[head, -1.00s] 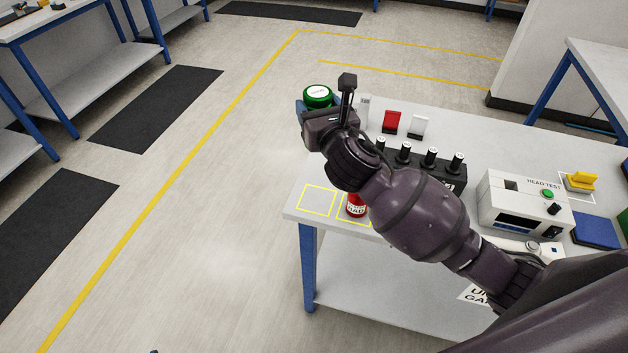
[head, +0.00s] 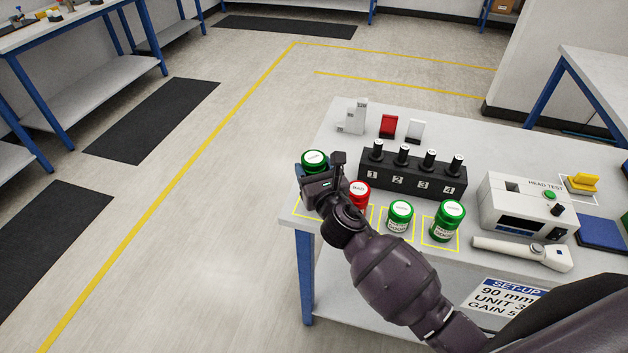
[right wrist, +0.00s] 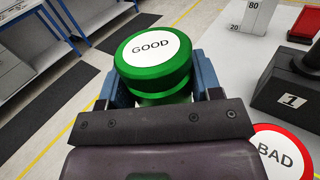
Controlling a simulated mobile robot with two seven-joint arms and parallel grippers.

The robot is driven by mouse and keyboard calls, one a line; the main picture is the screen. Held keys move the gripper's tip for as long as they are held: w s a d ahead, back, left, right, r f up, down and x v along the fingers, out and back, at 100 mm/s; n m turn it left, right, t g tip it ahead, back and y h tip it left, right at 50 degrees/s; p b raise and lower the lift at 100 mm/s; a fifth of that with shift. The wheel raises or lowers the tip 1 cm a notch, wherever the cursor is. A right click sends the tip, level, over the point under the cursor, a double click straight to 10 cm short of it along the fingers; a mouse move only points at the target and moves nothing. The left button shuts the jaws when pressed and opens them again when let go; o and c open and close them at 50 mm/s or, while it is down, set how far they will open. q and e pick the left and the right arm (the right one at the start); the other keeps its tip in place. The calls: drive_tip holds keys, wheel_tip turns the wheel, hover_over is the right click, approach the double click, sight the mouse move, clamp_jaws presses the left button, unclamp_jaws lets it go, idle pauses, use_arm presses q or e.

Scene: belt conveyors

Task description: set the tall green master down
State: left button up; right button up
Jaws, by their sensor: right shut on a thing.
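The tall green master, a green canister with a white-labelled lid (head: 314,158), is at the table's left corner. In the right wrist view its lid reads GOOD (right wrist: 153,47). My right gripper (head: 313,172) is shut around it, with blue fingers on both sides of its body in the wrist view (right wrist: 158,88). It is over the leftmost yellow outlined square (head: 300,210), which my gripper and arm partly cover. Its base is hidden, so I cannot tell whether it touches the table. My left gripper is out of view.
A red BAD canister (head: 358,189) stands close to the right of my gripper. Two more green canisters (head: 400,216) (head: 448,217) stand in yellow squares farther right. A black numbered block (head: 412,176) is behind them; a HEAD TEST box (head: 520,208) is at right.

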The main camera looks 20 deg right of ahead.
drive_tip(key=shift+f+b, duration=0.5)
drive_tip(key=shift+f, duration=0.95)
drive_tip(key=shift+f, duration=0.15)
drive_tip(key=o, duration=1.3)
drive_tip(key=shift+r, duration=0.2)
drive_tip(key=s, duration=1.2)
drive_tip(key=shift+d, duration=0.25)
